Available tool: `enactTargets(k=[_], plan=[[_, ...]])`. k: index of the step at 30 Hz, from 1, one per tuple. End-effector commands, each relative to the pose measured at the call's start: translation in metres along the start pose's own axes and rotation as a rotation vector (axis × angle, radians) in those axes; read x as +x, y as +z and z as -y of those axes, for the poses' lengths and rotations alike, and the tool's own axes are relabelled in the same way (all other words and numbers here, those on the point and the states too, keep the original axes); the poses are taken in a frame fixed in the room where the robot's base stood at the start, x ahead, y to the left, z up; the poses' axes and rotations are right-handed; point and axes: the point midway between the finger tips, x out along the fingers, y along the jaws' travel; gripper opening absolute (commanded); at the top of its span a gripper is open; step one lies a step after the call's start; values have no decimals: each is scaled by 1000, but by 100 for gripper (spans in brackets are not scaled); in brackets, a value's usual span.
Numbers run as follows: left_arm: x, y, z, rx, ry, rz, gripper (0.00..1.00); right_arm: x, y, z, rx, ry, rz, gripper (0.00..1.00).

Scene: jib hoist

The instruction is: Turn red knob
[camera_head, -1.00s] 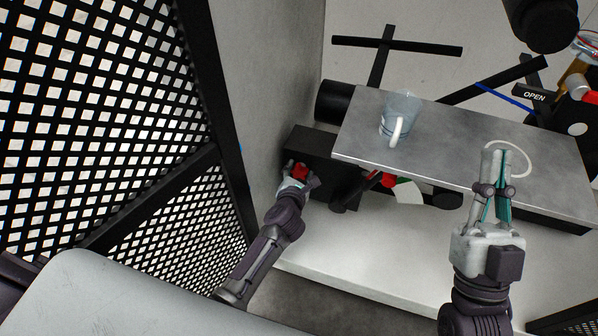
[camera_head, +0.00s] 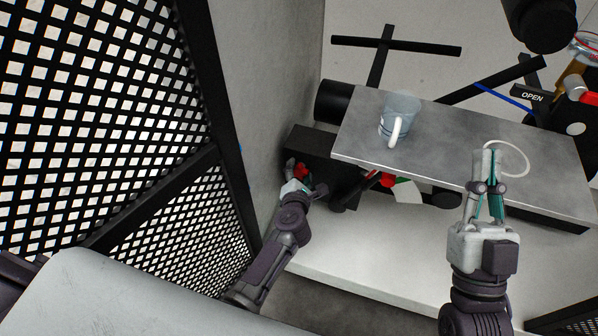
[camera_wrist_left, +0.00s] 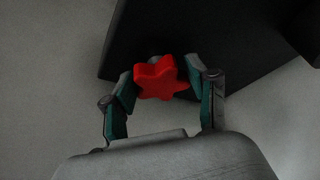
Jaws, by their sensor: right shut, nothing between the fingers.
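The red knob (camera_head: 301,171) sits on a black box (camera_head: 310,145) under the left end of the grey table, partly hidden by my gripper in the head view. In the left wrist view the knob (camera_wrist_left: 160,78) is star-shaped, with several lobes. My left gripper (camera_head: 306,178) is open, with its fingers spread on either side of the knob. In the wrist view the fingers of this gripper (camera_wrist_left: 162,86) flank the knob, and I cannot tell whether one touches it. My right gripper (camera_head: 486,153) is shut and empty, in front of the table's right part.
A red part (camera_head: 386,179) shows under the table. A black mesh panel (camera_head: 100,110) and a wall bound the left side. An "OPEN" sign (camera_head: 532,96) is at right.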

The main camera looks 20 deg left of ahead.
Motion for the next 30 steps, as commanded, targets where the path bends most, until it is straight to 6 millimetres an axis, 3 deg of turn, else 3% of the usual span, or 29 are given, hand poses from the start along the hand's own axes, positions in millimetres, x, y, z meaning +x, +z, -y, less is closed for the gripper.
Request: enactTargets(k=[3, 14, 24, 30], plan=[[0, 0, 0, 0, 0, 0, 79, 0, 0, 0, 0, 0, 0, 0], [-6, -1, 1, -1, -1, -1, 79, 0, 0, 0, 1, -1, 0, 0], [-59, -1, 1, -2, -1, -2, 79, 0, 0, 0, 0, 0, 0, 0], [-74, 0, 0, -1, -1, 1, 79, 0, 0, 0, 0, 0, 0, 0]])
